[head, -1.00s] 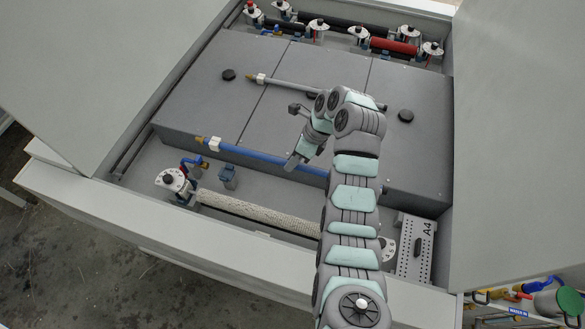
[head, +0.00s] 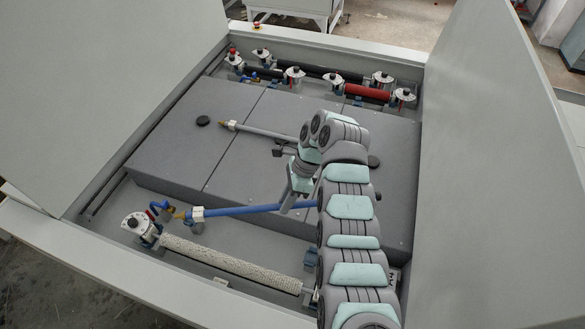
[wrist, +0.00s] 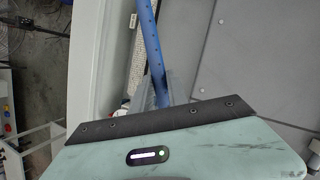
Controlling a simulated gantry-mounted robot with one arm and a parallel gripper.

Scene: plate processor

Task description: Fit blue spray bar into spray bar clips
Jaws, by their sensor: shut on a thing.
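The blue spray bar (head: 245,210) lies nearly level across the picture in the head view, with a white collar and a brass tip at its left end. My gripper (head: 287,207) is shut on the bar right of its middle. The bar's right end is hidden behind my arm. The brass tip is close to a blue hose elbow (head: 158,207); I cannot tell if they touch. The left clip is mostly hidden under the collar. In the wrist view the bar (wrist: 150,40) runs up from the finger (wrist: 176,86).
A pale textured roller (head: 230,264) lies in front of the bar. Grey cover panels (head: 225,150) lie behind, with a grey spray bar (head: 265,133) on them. Red and black rollers (head: 368,93) are at the back. Raised lids (head: 490,190) stand at both sides.

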